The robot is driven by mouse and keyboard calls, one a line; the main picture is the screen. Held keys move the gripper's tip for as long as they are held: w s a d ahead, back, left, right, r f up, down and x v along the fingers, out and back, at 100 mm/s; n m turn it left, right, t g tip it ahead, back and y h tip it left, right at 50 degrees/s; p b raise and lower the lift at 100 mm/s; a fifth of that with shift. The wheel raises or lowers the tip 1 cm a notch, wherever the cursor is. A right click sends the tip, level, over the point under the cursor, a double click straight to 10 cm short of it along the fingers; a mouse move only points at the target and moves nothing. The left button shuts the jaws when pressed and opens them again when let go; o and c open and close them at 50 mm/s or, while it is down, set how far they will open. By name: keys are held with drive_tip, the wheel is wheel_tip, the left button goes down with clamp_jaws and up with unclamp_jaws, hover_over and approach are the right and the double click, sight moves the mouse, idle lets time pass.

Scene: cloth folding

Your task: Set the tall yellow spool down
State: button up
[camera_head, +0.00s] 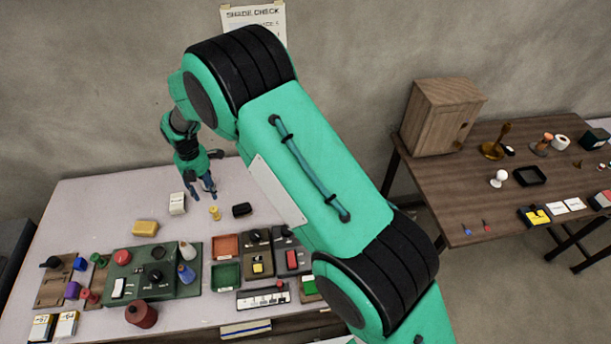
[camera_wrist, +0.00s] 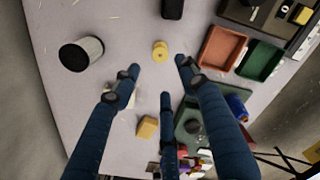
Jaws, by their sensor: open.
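The yellow spool (camera_head: 215,213) stands upright on the pale table (camera_head: 100,205), between a white box and a small black object. In the wrist view the spool (camera_wrist: 160,50) is seen from above as a round yellow top, just beyond my fingertips. My gripper (camera_head: 205,190) is open and empty, its blue fingers pointing down above the table, a little behind and left of the spool in the head view. In the wrist view the spread fingers of my gripper (camera_wrist: 159,75) are apart from the spool and hold nothing.
A white box (camera_head: 177,204), a yellow block (camera_head: 145,228) and a black object (camera_head: 242,210) lie nearby. Red (camera_head: 226,246) and green (camera_head: 226,277) trays and a green board (camera_head: 190,278) with several items fill the front. A brown table (camera_head: 450,190) stands right.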

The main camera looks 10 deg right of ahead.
drive_tip(key=s+d+r+m+t, duration=0.1)
drive_tip(key=s+d+r+m, duration=0.25)
drive_tip(key=d+r, duration=0.55)
drive_tip(key=s+d+r+m+t, duration=0.1)
drive_tip(key=s+d+r+m, duration=0.1)
drive_tip(key=d+r+m, duration=0.65)
drive_tip(key=s+d+r+m, duration=0.1)
drive_tip(key=s+d+r, duration=0.2)
drive_tip(key=d+r, duration=0.7)
drive_tip(key=s+d+r+m+t, duration=0.1)
drive_tip(key=s+d+r+m, duration=0.45)
drive_tip(key=s, duration=0.45)
drive_tip(key=s+d+r+m+t, duration=0.2)
drive_tip(key=s+d+r+m, duration=0.35)
drive_tip(key=s, duration=0.35)
drive_tip(key=s+d+m, duration=0.5)
drive_tip(key=s, duration=0.5)
drive_tip(key=shift+s+f+t, duration=0.15)
drive_tip(key=shift+f+t, duration=0.1)
drive_tip(key=shift+t, duration=0.05)
